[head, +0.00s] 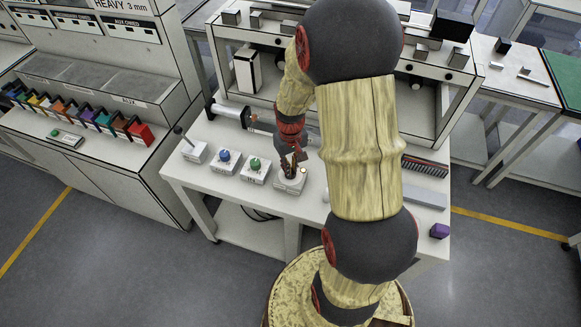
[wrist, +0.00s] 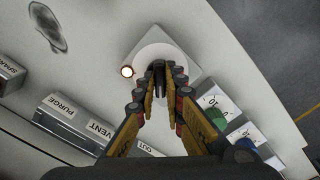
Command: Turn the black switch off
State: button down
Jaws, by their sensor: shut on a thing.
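The black switch (wrist: 159,82) is a dark lever on a round white dial, on a white box (wrist: 185,60) in the wrist view. A small lamp (wrist: 127,71) beside the dial glows. In the head view this box (head: 290,184) stands near the table's front edge, rightmost in a row of white control boxes. My gripper (head: 292,166) is over it, pointing down. In the wrist view my gripper (wrist: 160,78) has its two fingers on either side of the lever, shut on it. The fingers partly hide the lever and dial.
Beside it stand boxes with a green knob (head: 255,163) and a blue knob (head: 224,155), and a box with a lever (head: 193,152) farther left. Labelled blocks (wrist: 75,122) lie on the other side.

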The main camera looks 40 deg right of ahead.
jog(key=shift+m, duration=0.3)
jog(key=m+p, duration=0.2)
jog(key=m, duration=0.2)
jog(key=shift+r, duration=0.1)
jog(key=shift+m+p, duration=0.9)
jog(key=shift+m, duration=1.3)
jog(key=c, duration=2)
grip_release()
jog(key=shift+o, duration=0.6)
notch_tip(320, 180, up, 12)
